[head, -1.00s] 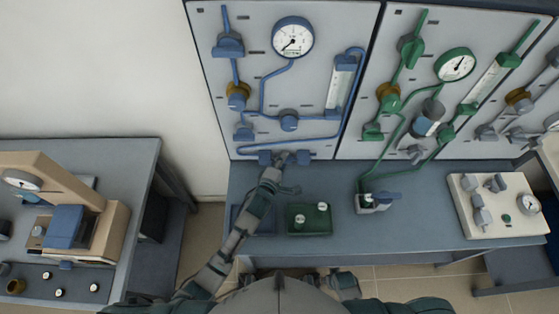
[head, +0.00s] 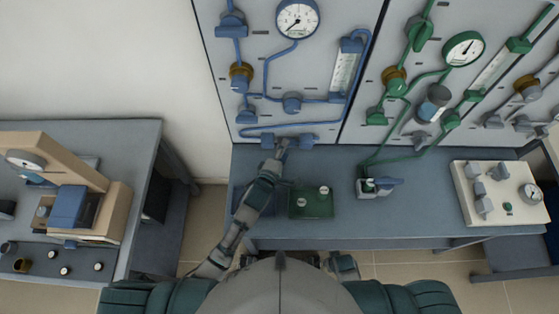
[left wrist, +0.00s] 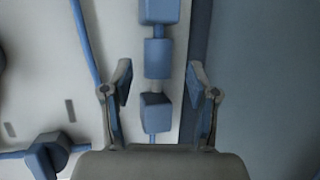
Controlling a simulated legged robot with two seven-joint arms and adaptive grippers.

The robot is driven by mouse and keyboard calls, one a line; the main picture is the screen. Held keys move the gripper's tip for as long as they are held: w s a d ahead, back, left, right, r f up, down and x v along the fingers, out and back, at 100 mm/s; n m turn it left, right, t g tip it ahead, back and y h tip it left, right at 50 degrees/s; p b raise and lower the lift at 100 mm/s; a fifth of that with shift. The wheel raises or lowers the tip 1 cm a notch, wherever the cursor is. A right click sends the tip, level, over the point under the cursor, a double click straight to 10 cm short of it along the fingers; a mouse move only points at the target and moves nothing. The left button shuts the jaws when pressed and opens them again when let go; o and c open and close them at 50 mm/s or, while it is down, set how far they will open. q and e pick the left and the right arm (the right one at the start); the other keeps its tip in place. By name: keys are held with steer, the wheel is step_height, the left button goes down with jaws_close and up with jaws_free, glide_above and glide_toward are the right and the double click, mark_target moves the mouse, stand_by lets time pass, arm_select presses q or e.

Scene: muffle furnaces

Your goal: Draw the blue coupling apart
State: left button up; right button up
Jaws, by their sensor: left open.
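The blue coupling (head: 306,141) is in the blue pipe line along the bottom edge of the blue panel. In the left wrist view a blue cylinder (left wrist: 158,58) sits between two blue blocks, the upper block (left wrist: 160,10) and the lower block (left wrist: 154,112). My left gripper (head: 282,145) is at this line, partly hiding its middle. In the left wrist view its fingers (left wrist: 160,82) are open, one on each side of the line, with no visible contact. Part of my right arm (head: 345,266) shows near my body; its jaws cannot be made out.
A green tray (head: 311,213) with small white-topped items and a small grey fixture (head: 375,188) stand on the bench (head: 420,215). A green-piped panel adjoins on the right. A cream control box (head: 500,213) stands further right. A separate table with a tan furnace (head: 110,215) is at left.

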arm_select(q)
steer(key=d+v, duration=0.1)
steer(key=v, duration=0.6)
steer(key=shift+s, duration=0.5)
arm_select(e)
steer(key=shift+d+f, duration=0.1)
steer(key=shift+d, duration=0.15)
arm_select(q)
steer(key=shift+a, duration=0.3)
arm_select(e)
steer(key=shift+a, duration=0.2)
arm_select(q)
steer(key=shift+s+d, duration=0.1)
arm_select(e)
steer(key=shift+s+d, duration=0.1)
steer(key=shift+s, duration=0.05)
